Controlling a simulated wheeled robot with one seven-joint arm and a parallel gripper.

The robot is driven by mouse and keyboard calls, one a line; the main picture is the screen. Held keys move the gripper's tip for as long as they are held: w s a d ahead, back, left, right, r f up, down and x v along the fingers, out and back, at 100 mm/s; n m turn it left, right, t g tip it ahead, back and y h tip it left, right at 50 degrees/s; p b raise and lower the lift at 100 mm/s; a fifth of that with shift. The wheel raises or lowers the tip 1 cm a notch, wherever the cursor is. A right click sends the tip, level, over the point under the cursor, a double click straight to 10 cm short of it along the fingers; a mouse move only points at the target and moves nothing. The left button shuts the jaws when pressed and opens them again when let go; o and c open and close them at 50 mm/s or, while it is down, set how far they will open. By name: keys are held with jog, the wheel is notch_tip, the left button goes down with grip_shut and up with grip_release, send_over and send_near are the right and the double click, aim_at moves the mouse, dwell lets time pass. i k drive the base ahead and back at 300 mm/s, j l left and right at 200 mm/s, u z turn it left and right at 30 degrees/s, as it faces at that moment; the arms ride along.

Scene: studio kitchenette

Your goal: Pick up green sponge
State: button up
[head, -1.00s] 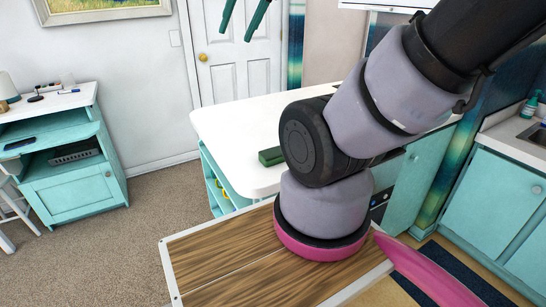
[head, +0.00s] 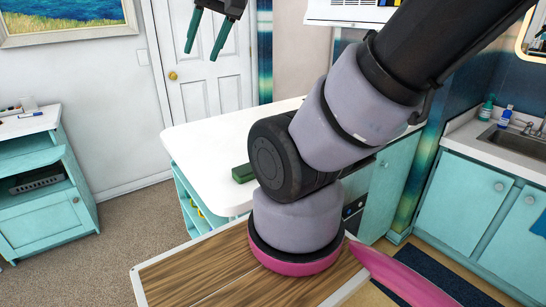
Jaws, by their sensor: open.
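The green sponge (head: 242,173) lies on the white top of the island counter (head: 200,145), near its front edge. Its right end is close to or partly behind my arm in the picture. My gripper (head: 203,52) is at the top of the head view, in front of the white door. Its two green fingers are apart and empty. It is high up and well away from the sponge.
A teal cabinet (head: 45,215) stands at the left by the wall. A sink counter (head: 500,150) with bottles is at the right. The counter top left of the sponge is clear. Carpet floor lies open between cabinet and island.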

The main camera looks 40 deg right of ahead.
aim_at(243, 173)
jog(key=i+j, duration=0.15)
jog(key=j, duration=0.2)
jog(key=i+j+z, duration=0.1)
jog(key=j, duration=0.3)
jog(key=i+j, duration=0.2)
jog(key=j, duration=0.15)
jog(key=i+j, duration=0.15)
jog(key=j, duration=0.25)
jog(key=j+z, duration=0.1)
jog(key=z, duration=1.6)
